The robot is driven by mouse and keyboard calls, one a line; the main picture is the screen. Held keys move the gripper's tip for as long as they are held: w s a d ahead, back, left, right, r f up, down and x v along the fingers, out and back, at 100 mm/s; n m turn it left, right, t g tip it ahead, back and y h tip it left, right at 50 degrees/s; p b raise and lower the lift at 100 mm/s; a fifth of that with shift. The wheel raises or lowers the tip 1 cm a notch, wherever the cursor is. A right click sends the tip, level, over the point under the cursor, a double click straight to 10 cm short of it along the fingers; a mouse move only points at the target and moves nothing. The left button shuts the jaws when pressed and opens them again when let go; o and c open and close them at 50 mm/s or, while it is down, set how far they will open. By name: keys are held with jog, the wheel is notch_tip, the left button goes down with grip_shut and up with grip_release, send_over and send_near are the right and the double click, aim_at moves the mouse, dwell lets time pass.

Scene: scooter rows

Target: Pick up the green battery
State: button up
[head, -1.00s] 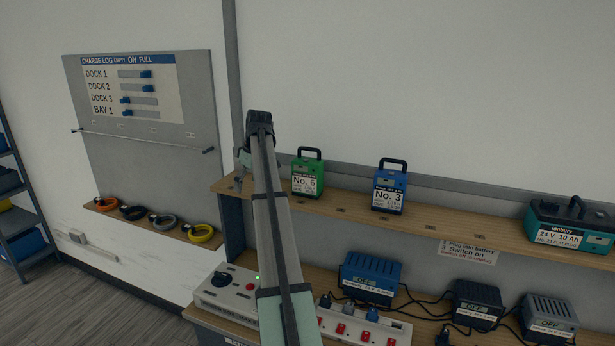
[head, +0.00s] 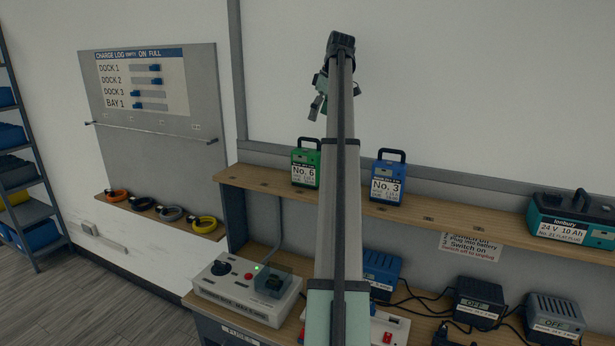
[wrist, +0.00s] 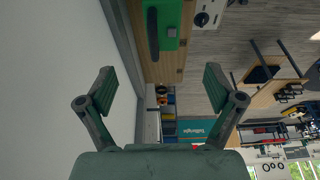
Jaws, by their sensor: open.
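The green battery (head: 305,168), with a dark carry handle and a white "No. 6" label, stands upright on the upper wooden shelf. In the wrist view, a green box with a dark handle (wrist: 172,36) at top centre looks like this battery, partly cut off by the frame edge. My gripper (head: 318,101) is open and empty, above the battery and slightly to its right in the head view. Its two spread fingers also show in the wrist view (wrist: 160,85), with nothing between them. My forearm passes just right of the battery.
A blue "No. 3" battery (head: 388,180) stands to the right on the same upper shelf (head: 440,212), and a teal battery (head: 572,225) farther right. Below are chargers (head: 478,300) with cables and a control box (head: 245,292). The wall rises behind the shelf.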

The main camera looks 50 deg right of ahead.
aim_at(308, 150)
jog(key=b+x, duration=0.2)
jog(key=x, duration=0.6)
jog(key=shift+a+p+x, duration=0.15)
jog(key=shift+p+x, duration=0.5)
jog(key=shift+x, duration=0.5)
jog(key=shift+a+p+x, duration=0.1)
jog(key=shift+p+x, duration=0.5)
jog(key=shift+x, duration=0.6)
jog(key=shift+f, duration=0.55)
jog(key=c, duration=1.7)
jog(key=shift+r, duration=0.1)
grip_shut()
